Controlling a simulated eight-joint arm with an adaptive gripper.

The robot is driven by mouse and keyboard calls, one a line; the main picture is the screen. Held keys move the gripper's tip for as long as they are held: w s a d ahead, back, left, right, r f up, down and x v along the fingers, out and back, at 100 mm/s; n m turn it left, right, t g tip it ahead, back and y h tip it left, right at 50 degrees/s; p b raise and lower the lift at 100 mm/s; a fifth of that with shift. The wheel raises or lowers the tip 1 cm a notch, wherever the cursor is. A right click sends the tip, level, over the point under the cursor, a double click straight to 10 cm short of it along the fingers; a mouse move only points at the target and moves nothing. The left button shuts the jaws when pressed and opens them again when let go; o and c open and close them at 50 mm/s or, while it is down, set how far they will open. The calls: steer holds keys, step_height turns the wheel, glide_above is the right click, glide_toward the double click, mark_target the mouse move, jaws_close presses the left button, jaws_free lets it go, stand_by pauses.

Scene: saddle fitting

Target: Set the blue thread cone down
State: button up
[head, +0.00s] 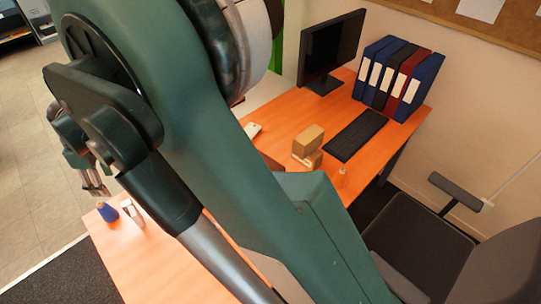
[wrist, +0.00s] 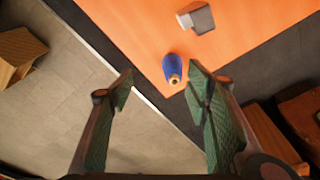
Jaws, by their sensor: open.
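The blue thread cone (head: 107,211) stands on the orange desk near its left end, close to the corner. In the wrist view the cone (wrist: 172,67) shows from above, its tan tip toward me, apart from my fingers and beyond them. My gripper (wrist: 160,80) is open and empty, its two green-padded fingers spread wide. In the head view my gripper (head: 95,185) hangs above and to the left of the cone, partly behind my own arm.
A white and grey object (wrist: 197,18) lies near the cone. On the desk (head: 290,112) are a monitor (head: 331,45), a keyboard (head: 357,135), several binders (head: 397,78) and cardboard boxes (head: 308,142). An office chair (head: 420,235) stands at right. My arm hides the desk's middle.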

steer(key=w+d+r+m+t, duration=0.1)
steer(key=w+d+r+m, duration=0.2)
steer(key=d+r, duration=0.75)
steer(key=w+d+r+m+t, duration=0.1)
steer(key=w+d+r+m, duration=0.25)
steer(key=d, duration=1.45)
steer(key=w+d+r+m+t, duration=0.15)
steer(key=w+d+r, duration=0.35)
steer(key=d, duration=0.9)
steer(key=s+d+r+m+t, duration=0.1)
steer(key=s+d+m, duration=0.15)
steer(key=d, duration=0.45)
steer(key=s+d+r+m, duration=0.1)
steer(key=s+d, duration=0.2)
steer(key=d, duration=0.3)
steer(key=s+d+r+m+t, duration=0.1)
steer(key=s+d+r+m, duration=0.1)
steer(key=d, duration=0.5)
steer(key=s+d+f+m+t, duration=0.1)
steer(key=s+d+f+m, duration=0.1)
steer(key=s+d, duration=0.4)
steer(key=s+d+f+m+h, duration=0.1)
steer(key=s+d+f+m, duration=0.1)
steer(key=s+d, duration=0.5)
steer(key=d+m, duration=0.1)
steer(key=d, duration=0.3)
steer(key=shift+d+f+m+t+h, duration=0.15)
steer(key=shift+f+m+t+h, duration=0.15)
steer(key=shift+f+m+t, duration=0.1)
